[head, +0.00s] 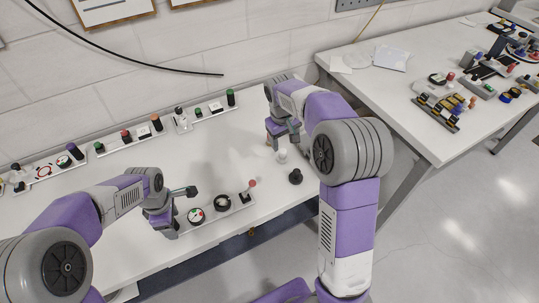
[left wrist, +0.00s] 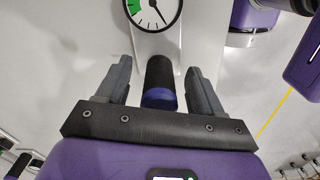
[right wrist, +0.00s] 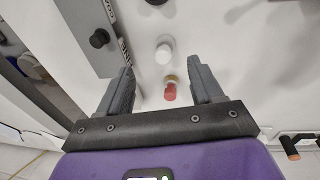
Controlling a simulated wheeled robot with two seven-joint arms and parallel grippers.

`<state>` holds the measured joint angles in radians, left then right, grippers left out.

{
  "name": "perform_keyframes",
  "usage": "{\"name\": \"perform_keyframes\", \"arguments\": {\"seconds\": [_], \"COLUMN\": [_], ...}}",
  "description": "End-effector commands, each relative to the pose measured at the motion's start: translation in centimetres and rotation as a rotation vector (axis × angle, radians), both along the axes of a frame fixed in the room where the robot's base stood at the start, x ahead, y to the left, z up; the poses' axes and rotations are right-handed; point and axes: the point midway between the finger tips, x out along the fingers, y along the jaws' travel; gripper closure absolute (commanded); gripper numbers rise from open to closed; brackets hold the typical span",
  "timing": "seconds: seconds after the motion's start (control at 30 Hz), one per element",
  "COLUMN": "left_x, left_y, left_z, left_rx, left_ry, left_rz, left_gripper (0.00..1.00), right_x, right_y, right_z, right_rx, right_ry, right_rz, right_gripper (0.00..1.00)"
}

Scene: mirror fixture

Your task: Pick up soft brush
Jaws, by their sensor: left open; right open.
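No thing in view can be told for sure as the soft brush. My left gripper (left wrist: 159,78) is open, its fingers on either side of a black cylinder with a blue-purple base (left wrist: 158,72); in the head view this gripper (head: 166,226) is at the left end of the front tray, hiding that cylinder. My right gripper (right wrist: 165,88) is open. A small red piece with a gold-coloured collar (right wrist: 170,92) shows between its fingers, with a white round piece (right wrist: 164,52) beyond. In the head view this gripper (head: 276,143) is over the table's right part.
The front tray (head: 212,216) also holds a round gauge (head: 196,215), a black ring (head: 222,202) and a red-topped stick (head: 251,184). A black knob (head: 295,177) stands to its right. Several trays line the wall. A second table (head: 400,95) stands at right.

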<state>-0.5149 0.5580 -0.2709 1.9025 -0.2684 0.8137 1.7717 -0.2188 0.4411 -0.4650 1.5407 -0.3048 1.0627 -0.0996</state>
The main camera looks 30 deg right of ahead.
Motion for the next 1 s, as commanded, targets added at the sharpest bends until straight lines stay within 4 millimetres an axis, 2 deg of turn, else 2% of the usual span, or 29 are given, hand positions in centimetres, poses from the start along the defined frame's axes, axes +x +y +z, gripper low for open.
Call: {"name": "perform_keyframes", "arguments": {"seconds": [0.1, 0.23, 0.5, 0.77, 1.0], "left_x": [0.0, 0.0, 0.0, 0.0, 0.0], "left_y": [0.0, 0.0, 0.0, 0.0, 0.0], "left_z": [0.0, 0.0, 0.0, 0.0, 0.0], "left_rx": [0.0, 0.0, 0.0, 0.0, 0.0], "left_ry": [0.0, 0.0, 0.0, 0.0, 0.0], "left_rz": [0.0, 0.0, 0.0, 0.0, 0.0], "left_gripper": [0.33, 0.33, 0.33, 0.33, 0.33], "right_x": [0.3, 0.6, 1.1, 1.4, 1.9], "right_y": [-0.1, -0.1, -0.2, -0.4, -0.9], "right_z": [1.3, 1.2, -3.4, -5.5, -8.9], "right_rx": [0.087, 0.126, 0.128, 0.128, 0.127], "right_ry": [-0.054, -0.073, -0.071, -0.073, -0.073], "right_rz": [-0.142, -0.204, -0.208, -0.207, -0.205], "right_gripper": [0.34, 0.34, 0.34, 0.34, 0.34]}}
